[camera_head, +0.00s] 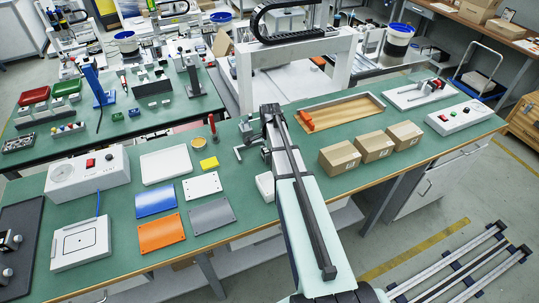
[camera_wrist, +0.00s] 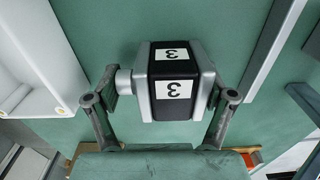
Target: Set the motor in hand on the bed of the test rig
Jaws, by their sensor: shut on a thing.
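In the wrist view my gripper (camera_wrist: 163,90) is shut on the motor (camera_wrist: 177,110), a silver block with a black middle band and white labels marked 3. A round silver boss on its left side meets the left finger, and the right finger presses its other side. The motor is above the green bench top. In the head view my arm reaches over the bench, and I cannot make out the motor there. A white base plate with grey fittings (camera_head: 418,93) at the bench's back right looks like the test rig, but I cannot be sure.
The green bench (camera_head: 240,207) carries a wooden-floored tray (camera_head: 341,112), several cartons (camera_head: 374,147), a white control box (camera_head: 459,117) and coloured plates (camera_head: 161,231). In the wrist view a white body (camera_wrist: 35,55) stands left and a pale edge (camera_wrist: 272,48) runs right.

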